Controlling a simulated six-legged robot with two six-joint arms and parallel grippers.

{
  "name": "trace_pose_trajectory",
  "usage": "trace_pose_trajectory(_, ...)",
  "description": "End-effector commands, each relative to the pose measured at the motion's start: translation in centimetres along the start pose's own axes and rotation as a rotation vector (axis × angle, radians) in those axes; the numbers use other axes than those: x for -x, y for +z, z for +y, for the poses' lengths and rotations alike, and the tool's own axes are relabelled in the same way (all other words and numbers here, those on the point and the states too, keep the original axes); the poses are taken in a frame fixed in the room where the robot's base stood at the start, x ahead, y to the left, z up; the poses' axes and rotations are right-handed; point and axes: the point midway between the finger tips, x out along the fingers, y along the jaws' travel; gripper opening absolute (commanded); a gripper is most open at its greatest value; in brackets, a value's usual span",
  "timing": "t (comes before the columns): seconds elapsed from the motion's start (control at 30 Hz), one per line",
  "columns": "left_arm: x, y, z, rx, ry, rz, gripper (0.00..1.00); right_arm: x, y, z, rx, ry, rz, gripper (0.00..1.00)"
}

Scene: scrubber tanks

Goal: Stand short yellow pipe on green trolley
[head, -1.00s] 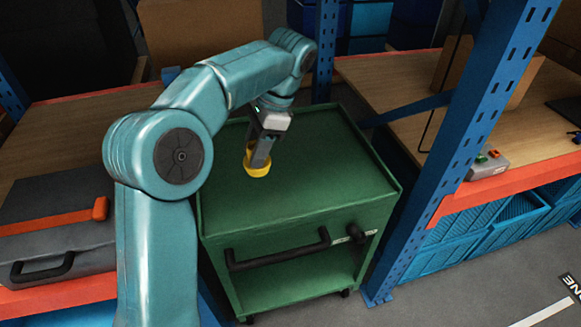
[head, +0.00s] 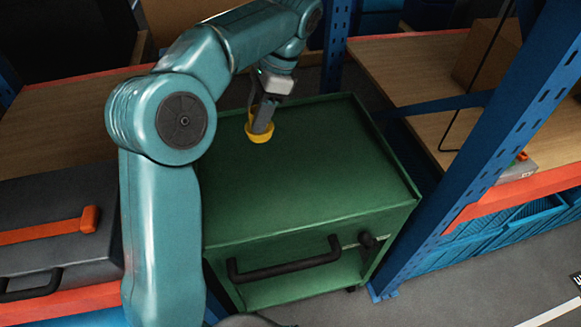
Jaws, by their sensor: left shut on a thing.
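The green trolley (head: 320,190) stands in the middle of the head view, its flat top bare apart from the pipe area. The short yellow pipe (head: 259,138) is upright at the far left part of the trolley top, with its wide lower rim showing. My left gripper (head: 262,125) comes down from above and is shut on the pipe, its grey fingers hiding part of it. The pipe's base looks at or very near the top surface; I cannot tell whether it touches. My right gripper is not in view.
A dark case with an orange strip (head: 45,235) lies on the left shelf. Blue rack uprights (head: 470,150) flank the trolley. A wooden shelf (head: 400,75) with a box is at right. The trolley top's right and front are clear.

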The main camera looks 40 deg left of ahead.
Motion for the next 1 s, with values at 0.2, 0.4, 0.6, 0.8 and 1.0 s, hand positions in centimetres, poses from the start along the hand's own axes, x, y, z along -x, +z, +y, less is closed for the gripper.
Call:
trace_pose_trajectory(0.2,-5.6,-2.1,0.5,-0.003,0.004,-0.003,0.11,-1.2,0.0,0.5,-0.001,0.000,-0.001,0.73)
trace_pose_trajectory(0.4,-10.8,-4.2,0.6,-0.003,0.004,-0.004,0.11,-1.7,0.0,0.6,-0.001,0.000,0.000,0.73)
trace_pose_trajectory(0.6,-13.7,-5.5,0.5,-0.001,0.001,-0.001,0.11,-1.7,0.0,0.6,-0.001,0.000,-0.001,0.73)
trace_pose_trajectory(0.8,-16.0,-6.5,0.4,-0.003,0.003,-0.003,0.11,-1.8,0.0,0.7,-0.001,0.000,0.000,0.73)
trace_pose_trajectory(1.0,-18.0,-7.4,0.2,-0.001,0.001,-0.001,0.11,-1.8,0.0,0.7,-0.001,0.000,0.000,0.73)
